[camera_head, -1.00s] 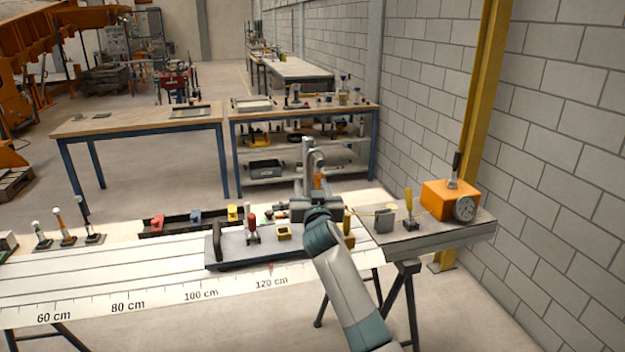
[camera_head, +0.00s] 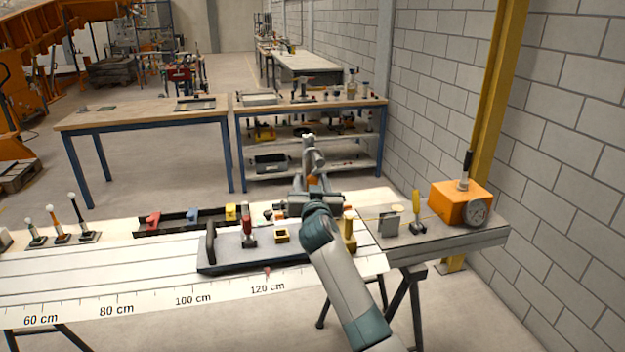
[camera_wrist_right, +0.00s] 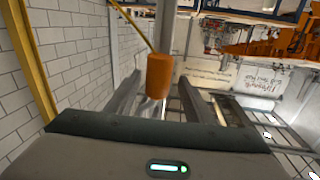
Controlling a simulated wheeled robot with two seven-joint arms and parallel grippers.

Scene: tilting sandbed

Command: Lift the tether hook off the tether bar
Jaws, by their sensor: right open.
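My right gripper (camera_head: 311,184) is over the far right part of the sandbed table, pointing away from the head camera. Its jaws are open. In the right wrist view, an orange cylindrical grip (camera_wrist_right: 158,76), which looks like the tether hook's handle, sits between the two open fingers, with no clear contact. A thin yellow line runs to it from the upper left. A grey upright post (camera_head: 311,155), possibly the tether bar, rises beyond my gripper. Where hook and bar meet is hidden. My left gripper is not in view.
A dark tray (camera_head: 222,262) with a red-handled tool (camera_head: 248,232) and a small yellow block (camera_head: 281,236) lies left of my arm. To the right, a side table (camera_head: 440,242) holds an orange gauge box (camera_head: 458,203) and a yellow-handled tool (camera_head: 416,210).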

